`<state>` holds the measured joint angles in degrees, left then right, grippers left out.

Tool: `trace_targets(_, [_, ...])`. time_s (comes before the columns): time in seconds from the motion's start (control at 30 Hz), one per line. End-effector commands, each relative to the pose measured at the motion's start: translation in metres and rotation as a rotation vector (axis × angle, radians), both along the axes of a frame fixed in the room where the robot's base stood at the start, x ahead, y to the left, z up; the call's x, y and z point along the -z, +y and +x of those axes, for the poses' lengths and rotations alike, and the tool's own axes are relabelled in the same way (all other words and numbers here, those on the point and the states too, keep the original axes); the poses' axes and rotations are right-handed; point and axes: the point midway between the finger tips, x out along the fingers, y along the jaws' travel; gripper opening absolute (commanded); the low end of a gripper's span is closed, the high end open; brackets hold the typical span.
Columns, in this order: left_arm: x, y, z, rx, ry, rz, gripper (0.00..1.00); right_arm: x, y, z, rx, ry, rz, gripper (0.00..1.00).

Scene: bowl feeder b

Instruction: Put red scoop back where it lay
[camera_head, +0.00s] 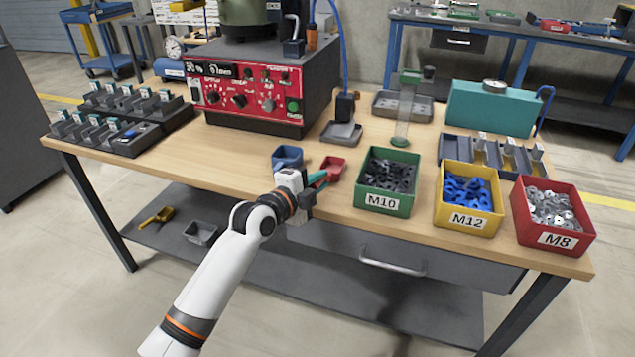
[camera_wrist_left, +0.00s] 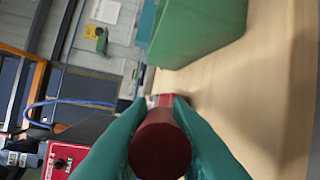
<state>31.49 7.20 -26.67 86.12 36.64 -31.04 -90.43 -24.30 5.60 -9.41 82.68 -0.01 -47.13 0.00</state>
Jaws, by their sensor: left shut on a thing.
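The red scoop (camera_head: 331,167) is at the front middle of the workbench, left of the green M10 bin. My left gripper (camera_head: 318,179) has its teal fingers shut on the scoop's handle. In the left wrist view the round end of the red handle (camera_wrist_left: 160,148) sits between the two teal fingers (camera_wrist_left: 160,125), and most of the scoop beyond is hidden. The scoop is at or just above the wooden bench top (camera_head: 240,158); I cannot tell if it touches. My right gripper is not in view.
A blue scoop (camera_head: 288,155) lies just left of the gripper. The green M10 bin (camera_head: 387,203) is close on the right, then the yellow M12 bin (camera_head: 467,221) and red M8 bin (camera_head: 556,240). The red feeder control box (camera_head: 252,102) stands behind.

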Motion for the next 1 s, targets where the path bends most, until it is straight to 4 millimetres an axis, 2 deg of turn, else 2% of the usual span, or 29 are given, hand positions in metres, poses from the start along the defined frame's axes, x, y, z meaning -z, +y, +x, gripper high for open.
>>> trace_targets(0.23, [0.001,0.0,0.0,0.0,-0.002,0.0,0.0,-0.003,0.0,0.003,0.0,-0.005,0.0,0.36])
trace_targets(0.27, [0.001,0.0,0.0,0.0,0.0,0.0,0.23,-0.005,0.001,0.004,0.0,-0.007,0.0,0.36])
trace_targets(0.37, [0.001,0.0,0.0,0.0,0.0,0.0,0.39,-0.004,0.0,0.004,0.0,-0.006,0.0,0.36])
trace_targets(0.77, [-0.002,0.001,-0.001,0.0,0.0,0.0,0.4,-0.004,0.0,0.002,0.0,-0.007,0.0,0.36])
trace_targets(1.0, [-0.007,0.028,-0.037,-0.001,0.0,0.004,0.4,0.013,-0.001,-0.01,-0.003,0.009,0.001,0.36])
